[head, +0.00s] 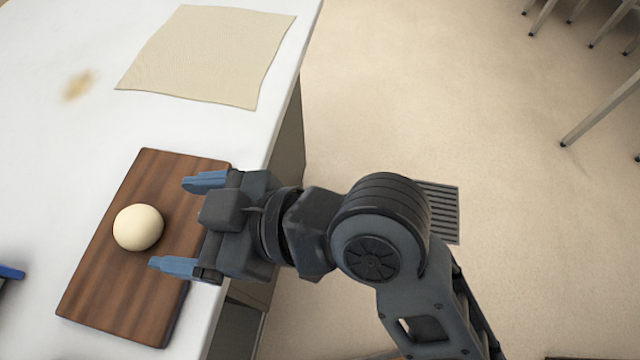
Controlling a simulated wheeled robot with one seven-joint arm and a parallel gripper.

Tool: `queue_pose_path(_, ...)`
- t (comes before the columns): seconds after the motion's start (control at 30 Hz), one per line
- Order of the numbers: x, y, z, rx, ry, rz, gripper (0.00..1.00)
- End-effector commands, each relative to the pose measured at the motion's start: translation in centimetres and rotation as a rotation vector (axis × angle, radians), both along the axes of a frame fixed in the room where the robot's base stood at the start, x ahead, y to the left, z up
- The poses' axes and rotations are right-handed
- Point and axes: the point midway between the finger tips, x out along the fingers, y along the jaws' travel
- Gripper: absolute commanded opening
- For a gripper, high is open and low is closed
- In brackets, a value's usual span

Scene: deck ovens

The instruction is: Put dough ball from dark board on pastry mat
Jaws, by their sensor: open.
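A pale, round dough ball (138,228) sits on the dark brown wooden board (110,300) on the white counter, in the left part of the head view. My gripper (180,224) is open, with its blue fingertips spread over the right part of the board. The fingers point left toward the dough ball, which lies just beyond the tips and looks untouched. I cannot tell the gripper's height above the board. The beige pastry mat (207,55) lies on the counter farther back and is empty.
A brown stain (78,85) marks the white counter (50,130) left of the mat. A blue and dark object (10,272) is cut off at the left edge. The counter's right edge drops to a beige floor with a drain grate (442,212). Metal legs stand at the upper right.

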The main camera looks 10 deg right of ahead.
Motion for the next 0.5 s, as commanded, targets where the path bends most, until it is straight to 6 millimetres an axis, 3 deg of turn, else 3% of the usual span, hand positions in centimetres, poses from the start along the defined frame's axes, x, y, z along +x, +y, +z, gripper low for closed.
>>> queue_pose_path(0.17, 0.2, -2.6, -2.0, 0.008, 0.037, -0.116, 0.88)
queue_pose_path(0.37, -0.4, -10.1, -6.1, 0.031, 0.089, -0.426, 0.88)
queue_pose_path(0.5, -2.3, -15.9, -8.1, 0.043, 0.096, -0.641, 0.88)
